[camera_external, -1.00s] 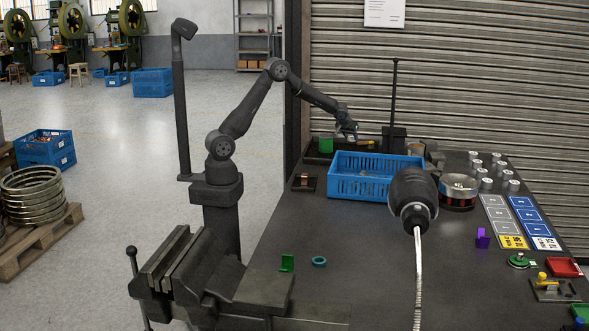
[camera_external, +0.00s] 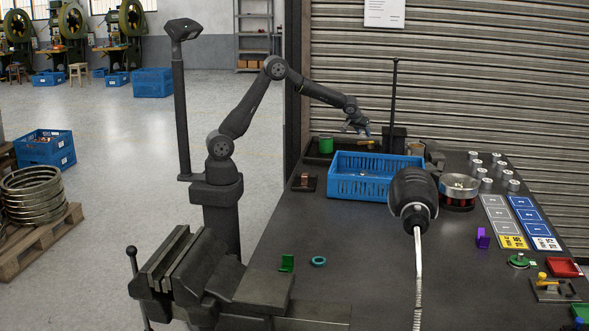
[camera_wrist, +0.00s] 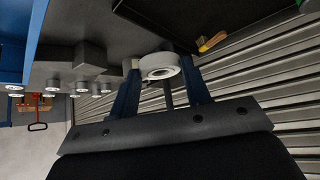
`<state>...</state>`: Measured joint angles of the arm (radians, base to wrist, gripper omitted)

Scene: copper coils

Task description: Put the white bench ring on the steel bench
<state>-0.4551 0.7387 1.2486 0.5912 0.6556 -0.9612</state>
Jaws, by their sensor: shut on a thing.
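The white ring (camera_wrist: 158,66) is between the two blue fingers of my gripper (camera_wrist: 160,77) in the wrist view, with its round opening showing. My gripper is shut on it. In the external view my gripper (camera_external: 357,127) is over the back of the steel bench (camera_external: 345,228), above the dark tray area and behind the blue crate. The ring is too small or hidden to make out there. The bench has a dark top with a wide bare stretch in front of the crate.
A blue crate (camera_external: 345,188) stands just in front of my gripper. A dark tray (camera_external: 318,158) holds a green cup (camera_external: 326,145). A black pole (camera_external: 394,95) rises right of my gripper. Several metal cylinders (camera_external: 486,183) stand at right. A teal ring (camera_external: 319,261) lies near the front.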

